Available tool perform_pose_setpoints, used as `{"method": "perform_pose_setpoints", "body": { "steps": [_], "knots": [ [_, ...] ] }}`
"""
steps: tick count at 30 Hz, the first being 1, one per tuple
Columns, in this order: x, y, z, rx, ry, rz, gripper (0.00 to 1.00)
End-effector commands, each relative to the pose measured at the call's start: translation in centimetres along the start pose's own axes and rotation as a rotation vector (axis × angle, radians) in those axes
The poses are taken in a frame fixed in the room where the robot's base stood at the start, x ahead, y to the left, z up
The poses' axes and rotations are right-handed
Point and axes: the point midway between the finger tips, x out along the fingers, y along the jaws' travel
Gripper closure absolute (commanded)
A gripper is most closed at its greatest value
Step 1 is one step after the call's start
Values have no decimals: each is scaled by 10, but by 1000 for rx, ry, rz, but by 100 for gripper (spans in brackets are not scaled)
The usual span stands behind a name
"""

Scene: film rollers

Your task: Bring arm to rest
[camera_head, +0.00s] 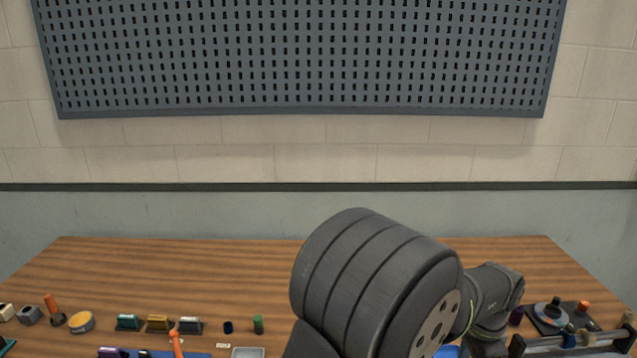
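My arm rises from the bottom edge of the head camera view. A large dark grey ribbed joint of mine fills the lower middle, and a smaller dark link of mine shows behind it to the right. My gripper is not visible, so I cannot see its fingers or whether it holds anything. The wooden table (200,270) lies under and behind the arm. The arm hides the middle of the table's front part.
A roller frame (570,343) and a dark plate with a disc (550,314) are front right. The table's back strip is clear. A pegboard (300,60) hangs behind.

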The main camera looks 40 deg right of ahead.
Motion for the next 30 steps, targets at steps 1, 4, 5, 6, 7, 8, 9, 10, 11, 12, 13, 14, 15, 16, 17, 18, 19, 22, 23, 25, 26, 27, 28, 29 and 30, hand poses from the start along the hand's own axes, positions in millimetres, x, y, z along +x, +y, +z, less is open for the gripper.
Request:
{"method": "perform_pose_setpoints", "body": {
  "steps": [1,4,5,6,7,8,9,10,11,12,13,14,15,16,17,18,19,22,23,25,26,27,28,29,30],
  "knots": [
    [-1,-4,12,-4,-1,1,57],
    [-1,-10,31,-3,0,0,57],
    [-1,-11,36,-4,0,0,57],
    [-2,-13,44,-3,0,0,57],
    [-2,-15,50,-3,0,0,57],
    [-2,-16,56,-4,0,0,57],
    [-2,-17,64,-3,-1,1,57],
    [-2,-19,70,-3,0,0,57],
    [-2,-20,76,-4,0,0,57],
    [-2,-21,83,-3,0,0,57],
    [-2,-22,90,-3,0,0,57],
    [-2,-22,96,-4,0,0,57],
    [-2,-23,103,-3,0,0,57],
    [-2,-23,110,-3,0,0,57],
    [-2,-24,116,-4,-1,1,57],
    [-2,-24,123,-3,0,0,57],
    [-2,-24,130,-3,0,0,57],
    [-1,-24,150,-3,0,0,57],
    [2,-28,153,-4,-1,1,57],
    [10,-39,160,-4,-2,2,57],
    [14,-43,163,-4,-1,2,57],
    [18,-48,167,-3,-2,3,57],
    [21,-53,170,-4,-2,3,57],
    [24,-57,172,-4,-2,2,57],
    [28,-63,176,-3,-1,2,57]
  ]
}}
